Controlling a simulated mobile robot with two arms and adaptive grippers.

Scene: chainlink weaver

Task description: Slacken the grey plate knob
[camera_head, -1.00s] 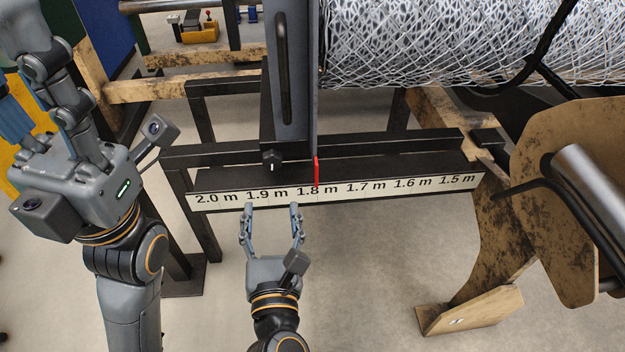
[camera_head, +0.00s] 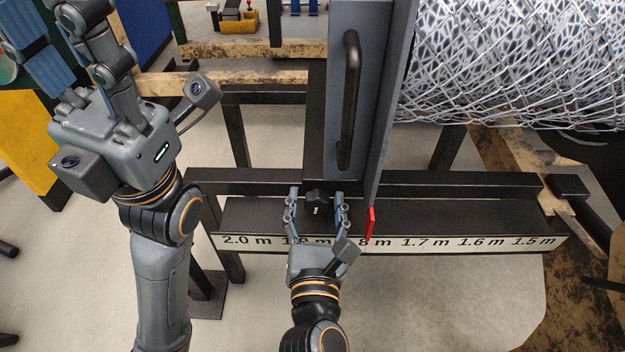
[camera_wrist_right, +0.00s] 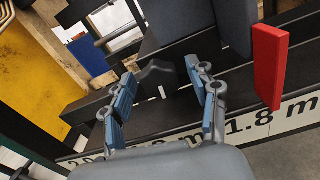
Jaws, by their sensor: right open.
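The grey plate (camera_head: 362,22) stands upright at the mesh roll's left end, with a long black handle (camera_head: 347,100). The black knob (camera_head: 317,197) with a white mark sits below the plate, on the dark rail. My right gripper (camera_head: 317,204) is open, with one finger on each side of the knob. In the right wrist view the knob (camera_wrist_right: 156,72) appears dark between the spread fingers (camera_wrist_right: 163,98), with gaps beside it. My left gripper (camera_head: 62,40) is raised at upper left, away from the plate; its fingertips are partly cut off.
A red pointer (camera_head: 369,224) stands just right of my right gripper, by the ruler strip (camera_head: 450,243) on the rail's front. The wire mesh roll (camera_head: 510,65) fills the upper right. Wooden beams (camera_head: 215,83) lie behind. The floor in front is clear.

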